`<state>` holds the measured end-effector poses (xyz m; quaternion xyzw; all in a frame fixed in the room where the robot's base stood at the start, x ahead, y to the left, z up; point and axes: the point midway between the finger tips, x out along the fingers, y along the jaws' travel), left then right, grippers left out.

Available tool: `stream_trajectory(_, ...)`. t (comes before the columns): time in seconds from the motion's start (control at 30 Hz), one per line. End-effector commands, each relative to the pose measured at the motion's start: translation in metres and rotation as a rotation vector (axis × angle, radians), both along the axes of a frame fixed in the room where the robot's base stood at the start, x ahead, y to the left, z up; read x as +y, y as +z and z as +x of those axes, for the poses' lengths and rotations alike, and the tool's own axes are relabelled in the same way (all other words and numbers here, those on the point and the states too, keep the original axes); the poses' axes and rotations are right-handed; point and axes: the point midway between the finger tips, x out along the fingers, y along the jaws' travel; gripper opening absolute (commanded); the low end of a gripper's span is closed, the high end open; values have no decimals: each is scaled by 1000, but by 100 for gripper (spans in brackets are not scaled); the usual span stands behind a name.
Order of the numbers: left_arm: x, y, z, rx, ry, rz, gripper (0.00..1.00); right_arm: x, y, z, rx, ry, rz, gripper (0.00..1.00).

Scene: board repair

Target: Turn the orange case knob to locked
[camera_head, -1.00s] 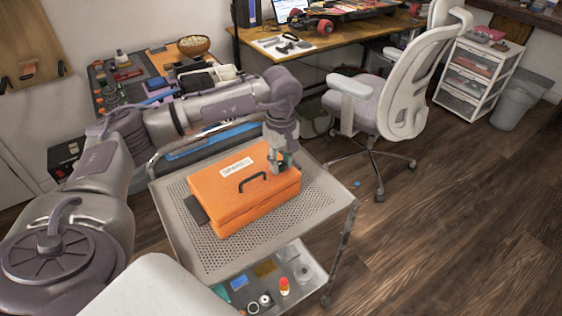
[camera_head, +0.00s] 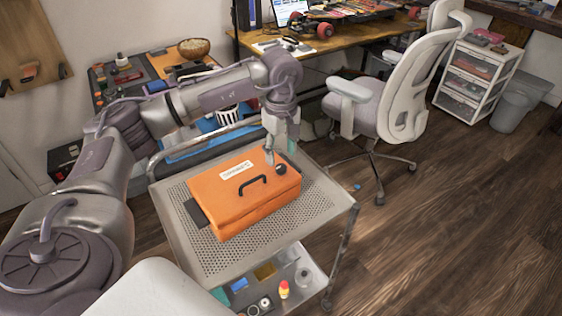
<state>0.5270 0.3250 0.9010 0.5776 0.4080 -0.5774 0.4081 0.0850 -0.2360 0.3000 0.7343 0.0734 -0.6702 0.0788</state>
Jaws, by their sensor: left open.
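The orange case (camera_head: 231,204) lies closed on the perforated top of a metal cart. It has a black handle (camera_head: 253,181), a white label and a dark latch-like piece on its left end. A small dark round knob (camera_head: 281,169) shows on top near the case's far right corner. Its turned position is too small to read. My left gripper (camera_head: 281,156) points down just above and behind the knob, open, with nothing seen between its fingers. It looks apart from the knob. My right gripper is not in view.
The cart top (camera_head: 316,199) is bare around the case. Its lower shelf holds several small items, including a red-capped bottle (camera_head: 284,290). An office chair (camera_head: 392,100) stands right of the cart. Cluttered desks are behind.

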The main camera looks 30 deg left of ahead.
Motion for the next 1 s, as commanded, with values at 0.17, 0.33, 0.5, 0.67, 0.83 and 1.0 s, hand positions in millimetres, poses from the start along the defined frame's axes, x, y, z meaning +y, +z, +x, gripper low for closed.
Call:
stream_trajectory(0.17,0,40,1,-4,-1,0,55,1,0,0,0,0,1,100)
stream_trajectory(0.33,-1,64,1,-2,-2,-1,55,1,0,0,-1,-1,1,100)
stream_trajectory(0.5,0,74,0,-1,-1,0,55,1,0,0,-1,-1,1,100)
stream_trajectory(0.67,0,74,0,0,-1,0,55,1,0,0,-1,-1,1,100)
stream_trajectory(0.83,0,74,0,0,-1,0,55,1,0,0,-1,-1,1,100)
stream_trajectory(1.0,0,74,0,0,-1,0,55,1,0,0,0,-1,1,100)
